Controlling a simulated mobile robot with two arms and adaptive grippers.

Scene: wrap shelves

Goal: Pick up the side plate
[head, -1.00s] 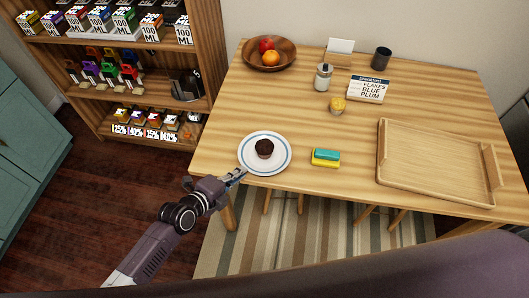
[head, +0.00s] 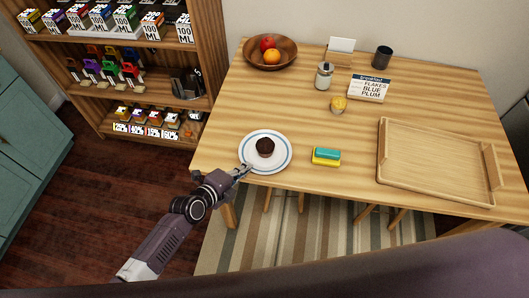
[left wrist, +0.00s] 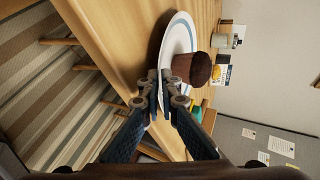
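The side plate (head: 279,165) is white with a blue ring and lies on the table near its front left edge. A dark chocolate muffin (head: 265,147) sits on it. My left gripper (head: 246,169) is at the plate's near left rim. In the left wrist view, its fingertips (left wrist: 159,90) are close together with the plate's rim (left wrist: 170,50) between them, so it looks shut on the rim. The plate appears to lie flat on the table. The fingers hide part of the rim. My right gripper is not in view.
A yellow and teal sponge (head: 326,157) lies right of the plate. A wooden tray (head: 435,190) stands at the right. The table's middle is mostly clear.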

